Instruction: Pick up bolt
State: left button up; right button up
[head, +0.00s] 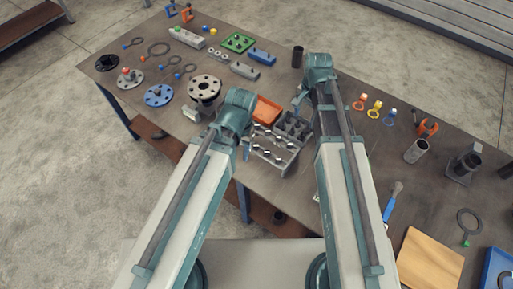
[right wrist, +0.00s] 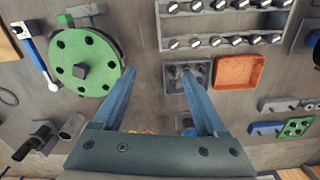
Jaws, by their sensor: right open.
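Several bolts with silver heads stand in rows in a grey rack (head: 272,158) at the near edge of the table. The rack also shows at the top of the right wrist view, with bolts (right wrist: 237,40) in its lower row. My right gripper (right wrist: 158,72) is open and empty, its two blue fingers spread over the table just below the rack. A grey compartment tray (right wrist: 187,75) lies by its right fingertip. In the head view my right gripper (head: 299,98) is partly hidden by its own arm. My left gripper (head: 247,151) is beside the rack, mostly hidden by its arm.
An orange tray (right wrist: 239,73) lies beside the compartment tray. A green flanged disc (right wrist: 88,60) is left of my right gripper. Flanges, rings and coloured blocks fill the table's left part. A dark cylinder (head: 297,57) stands near the back edge.

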aim_at(256, 149)
dwell(0.3)
